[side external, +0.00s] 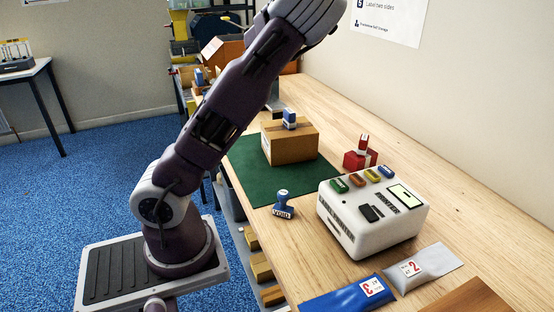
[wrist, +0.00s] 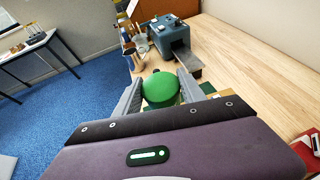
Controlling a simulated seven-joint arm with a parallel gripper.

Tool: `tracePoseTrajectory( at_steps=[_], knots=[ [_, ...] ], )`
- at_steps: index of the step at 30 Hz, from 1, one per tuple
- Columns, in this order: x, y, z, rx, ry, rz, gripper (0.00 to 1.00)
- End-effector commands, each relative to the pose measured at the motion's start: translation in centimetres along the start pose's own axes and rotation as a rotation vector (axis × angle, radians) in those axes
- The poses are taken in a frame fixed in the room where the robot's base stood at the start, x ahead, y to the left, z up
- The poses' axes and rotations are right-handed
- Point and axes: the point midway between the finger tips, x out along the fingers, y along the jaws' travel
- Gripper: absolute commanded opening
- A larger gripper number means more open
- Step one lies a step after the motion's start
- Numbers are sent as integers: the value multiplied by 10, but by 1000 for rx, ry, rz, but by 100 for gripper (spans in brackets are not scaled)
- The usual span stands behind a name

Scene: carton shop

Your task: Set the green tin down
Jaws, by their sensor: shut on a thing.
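The green tin (wrist: 160,87) shows as a round green top between the two grey fingers of my gripper (wrist: 160,90) in the wrist view. My gripper is shut on it. The tin's lower part and what lies directly under it are mostly hidden, and its height over the bench cannot be told. In the side view my arm rises out of the top of the picture, so neither gripper nor tin shows there. A green mat (side external: 245,175) lies on the wooden bench, with a brown carton (side external: 292,146) on it and a blue stamp (side external: 289,119) on top of the carton.
A blue-handled stamp (side external: 283,205) stands by the mat's front corner. A white machine (side external: 370,225), a red box (side external: 358,159) with a red stamp, and blue (side external: 345,296) and grey pouches (side external: 420,267) stand or lie nearby. A grey-blue machine (wrist: 172,35) stands farther along. The bench along the wall is clear.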

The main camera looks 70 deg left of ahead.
Motion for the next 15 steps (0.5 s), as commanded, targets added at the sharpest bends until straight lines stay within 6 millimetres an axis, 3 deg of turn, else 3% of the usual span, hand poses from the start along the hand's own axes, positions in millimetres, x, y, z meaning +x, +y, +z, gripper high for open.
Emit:
tracePoseTrajectory(
  at_steps=[4,10,15],
  knots=[
    [6,26,7,-34,-1,78,0],
    [18,26,-24,-28,0,82,0],
    [34,26,-64,-24,2,82,0]
  ],
)
